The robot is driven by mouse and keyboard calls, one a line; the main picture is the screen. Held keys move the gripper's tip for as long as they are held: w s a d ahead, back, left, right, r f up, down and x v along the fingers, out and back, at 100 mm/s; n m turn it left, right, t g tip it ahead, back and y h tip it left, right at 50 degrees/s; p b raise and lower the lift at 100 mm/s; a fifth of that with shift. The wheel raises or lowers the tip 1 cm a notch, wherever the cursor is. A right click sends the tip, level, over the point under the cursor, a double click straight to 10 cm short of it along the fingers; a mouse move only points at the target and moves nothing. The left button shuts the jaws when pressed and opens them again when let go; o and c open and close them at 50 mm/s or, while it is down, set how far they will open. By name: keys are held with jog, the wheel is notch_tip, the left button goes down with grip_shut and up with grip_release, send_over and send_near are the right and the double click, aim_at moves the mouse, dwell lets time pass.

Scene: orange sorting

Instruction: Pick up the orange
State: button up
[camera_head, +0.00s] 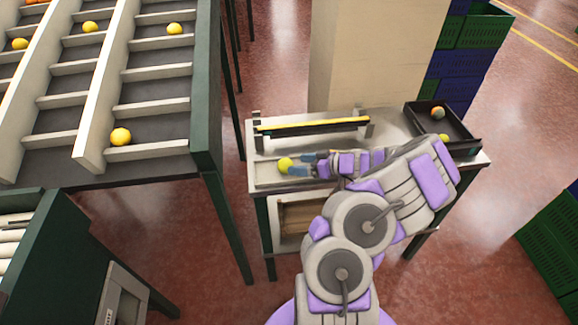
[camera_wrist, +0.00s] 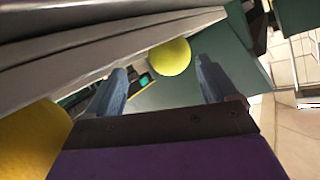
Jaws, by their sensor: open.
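A round yellow fruit (camera_head: 285,164), which I take for the orange, lies at the left end of the small white table (camera_head: 262,181). My gripper (camera_head: 299,164) reaches in from the right, low over the table, with its fingers by the fruit. In the wrist view the fruit (camera_wrist: 170,57) shows between and just beyond the two blue-grey fingertips of my gripper (camera_wrist: 162,70). The fingers are apart with nothing held between them. I cannot tell whether either finger touches the fruit.
A raised bar with a yellow strip (camera_head: 312,125) runs behind the fruit. A dark tray (camera_head: 468,142) with two balls sits at the table's right end. A slatted sorting rack (camera_head: 150,103) with several yellow fruits stands at the left. Stacked crates (camera_head: 462,75) stand behind.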

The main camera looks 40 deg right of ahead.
aim_at(292, 163)
jog(key=w+a, duration=0.1)
jog(key=a, duration=0.1)
jog(key=w+a, duration=0.1)
jog(key=shift+w+a+f, duration=0.2)
jog(key=shift+w+a, duration=0.15)
jog(key=shift+w, duration=0.05)
jog(key=shift+d+f, duration=0.15)
jog(key=shift+d, duration=0.5)
jog(key=shift+c, duration=0.8)
jog(key=shift+d+f, duration=0.1)
jog(key=shift+d, duration=0.25)
jog(key=c, duration=0.3)
jog(key=shift+a+r, duration=0.2)
jog(key=shift+a, duration=0.45)
jog(key=c, duration=0.5)
jog(key=shift+a, duration=0.1)
jog(key=shift+c, duration=1)
jog(key=shift+d, duration=0.45)
jog(key=shift+d+r, duration=0.15)
notch_tip(292, 163, up, 18)
jog(key=p, duration=0.2)
jog(key=shift+a+f, duration=0.2)
jog(key=shift+a, duration=0.1)
